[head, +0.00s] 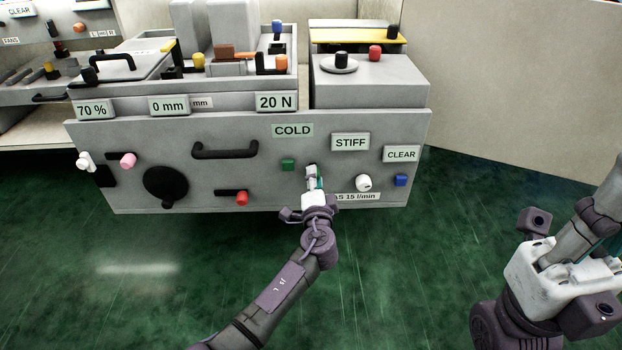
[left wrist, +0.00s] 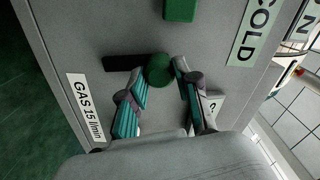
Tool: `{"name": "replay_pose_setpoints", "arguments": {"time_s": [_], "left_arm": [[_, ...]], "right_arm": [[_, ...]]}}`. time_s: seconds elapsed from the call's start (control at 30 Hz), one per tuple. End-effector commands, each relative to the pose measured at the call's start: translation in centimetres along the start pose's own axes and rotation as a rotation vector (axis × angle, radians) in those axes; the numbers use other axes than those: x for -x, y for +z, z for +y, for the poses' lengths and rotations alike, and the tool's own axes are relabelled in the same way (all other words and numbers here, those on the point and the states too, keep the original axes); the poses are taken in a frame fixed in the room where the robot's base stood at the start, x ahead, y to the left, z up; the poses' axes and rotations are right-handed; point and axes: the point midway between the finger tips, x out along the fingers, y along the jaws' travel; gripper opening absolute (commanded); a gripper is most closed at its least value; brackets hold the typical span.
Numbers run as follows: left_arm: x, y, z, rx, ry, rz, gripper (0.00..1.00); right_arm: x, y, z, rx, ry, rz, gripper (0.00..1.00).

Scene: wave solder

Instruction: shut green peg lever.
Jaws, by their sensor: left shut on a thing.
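The green peg (left wrist: 159,70) is a round green knob at the end of a black slot or bar (left wrist: 120,62) on the grey panel. My left gripper (left wrist: 161,78) is shut on the green peg, with one teal-padded finger on each side of it. In the head view my left gripper (head: 314,178) reaches the front panel below the COLD sign and hides the peg. My right gripper (head: 585,235) is partly in view at the lower right, away from the panel; its fingers do not show clearly.
A black handle (head: 225,151) and red knob (head: 242,198) are farther left. The green floor is clear.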

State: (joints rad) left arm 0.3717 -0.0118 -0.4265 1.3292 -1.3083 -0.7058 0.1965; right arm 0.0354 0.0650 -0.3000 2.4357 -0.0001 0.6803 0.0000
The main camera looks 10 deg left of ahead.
Motion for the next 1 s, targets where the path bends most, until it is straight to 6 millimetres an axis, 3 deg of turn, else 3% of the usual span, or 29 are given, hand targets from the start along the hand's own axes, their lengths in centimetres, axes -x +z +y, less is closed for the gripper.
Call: {"name": "replay_pose_setpoints", "arguments": {"time_s": [0.6, 0.63, 0.77, 1.0], "left_arm": [[0.08, -0.40, 0.19, -0.042, 0.002, 0.004, 0.00], [0.08, -0.40, 0.19, -0.042, 0.002, 0.004, 0.35], [0.06, -0.36, 0.18, -0.041, 0.002, 0.003, 0.56], [0.03, -0.29, 0.14, -0.041, 0.001, 0.002, 0.57]], "right_arm": [[0.26, 0.10, 0.02, -0.001, 0.005, -0.011, 0.00], [0.26, 0.10, 0.02, -0.001, 0.005, -0.011, 0.00], [0.24, 0.09, 0.02, -0.001, 0.005, -0.010, 0.00], [0.03, -0.02, 0.03, 0.000, 0.003, -0.001, 0.00]]}}
